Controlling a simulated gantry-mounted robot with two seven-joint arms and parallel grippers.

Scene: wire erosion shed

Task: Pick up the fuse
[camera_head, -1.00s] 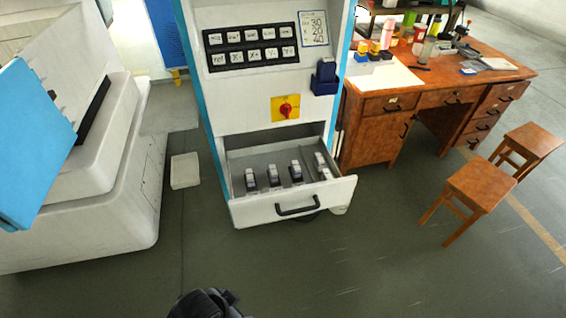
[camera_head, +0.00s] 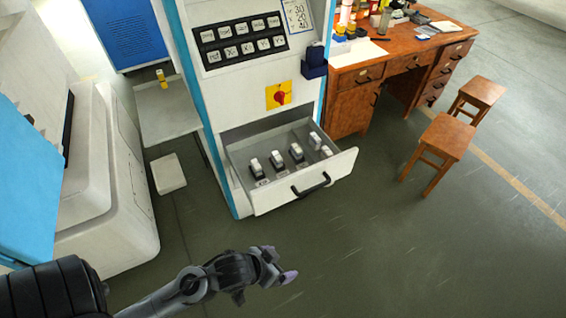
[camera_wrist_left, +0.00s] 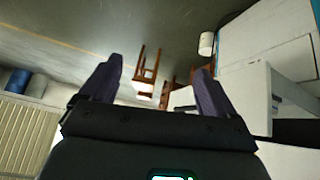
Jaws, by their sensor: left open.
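The open drawer (camera_head: 306,192) of the white and blue cabinet holds several small fuse-like blocks, white and dark, standing upright. One such fuse (camera_head: 277,159) stands near the middle of the left group; others stand beside it, and which one is meant I cannot tell. My left gripper (camera_head: 279,264) is open and empty, in front of and below the drawer in the head view, apart from it. Its two dark purple fingers (camera_wrist_left: 156,88) are spread with nothing between them in the left wrist view. My right gripper is not in view.
A red and yellow switch (camera_head: 279,95) sits on the cabinet above the drawer. A wooden desk (camera_head: 352,103) and two stools stand to the right. A white machine (camera_head: 110,190) stands at left, with a white block (camera_head: 168,174) beside it. The floor before the drawer is clear.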

